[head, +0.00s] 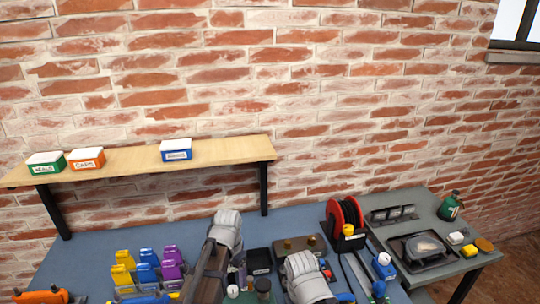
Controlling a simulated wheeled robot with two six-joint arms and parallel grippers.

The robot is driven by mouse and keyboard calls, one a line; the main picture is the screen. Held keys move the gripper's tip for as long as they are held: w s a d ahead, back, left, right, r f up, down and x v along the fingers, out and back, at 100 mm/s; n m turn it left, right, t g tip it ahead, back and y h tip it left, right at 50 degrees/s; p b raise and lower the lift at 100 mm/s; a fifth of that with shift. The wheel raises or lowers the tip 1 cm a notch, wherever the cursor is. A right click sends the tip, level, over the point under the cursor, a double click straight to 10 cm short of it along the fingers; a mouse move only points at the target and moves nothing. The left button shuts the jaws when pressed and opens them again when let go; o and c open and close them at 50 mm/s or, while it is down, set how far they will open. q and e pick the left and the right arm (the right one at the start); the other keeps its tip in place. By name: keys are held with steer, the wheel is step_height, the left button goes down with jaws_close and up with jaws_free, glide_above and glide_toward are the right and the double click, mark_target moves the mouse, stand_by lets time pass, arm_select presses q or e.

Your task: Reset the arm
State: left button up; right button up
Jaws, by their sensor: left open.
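My left arm rises from the bottom of the head view, a dark link with a grey rounded joint, over the blue-grey workbench (85,250). My left gripper (238,275) shows only in small part below that joint, among the small items on the bench. It is open, and I see nothing held in it. A second grey rounded arm part of mine stands to its right at the bottom edge. My right gripper's fingers do not show.
A wooden shelf (225,151) carries green (47,164), orange (87,159) and blue (177,150) labelled boxes. Yellow, blue and purple bins (172,263), a red reel (345,219) and bottles crowd the bench. A grey side table (419,208) holds a black tray (423,250).

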arm_select(q)
steer(key=s+d+n+y, duration=0.1)
steer(key=s+d+n, duration=0.1)
steer(key=s+d, duration=0.7)
steer(key=s, duration=0.4)
steer(key=shift+s+d, duration=0.2)
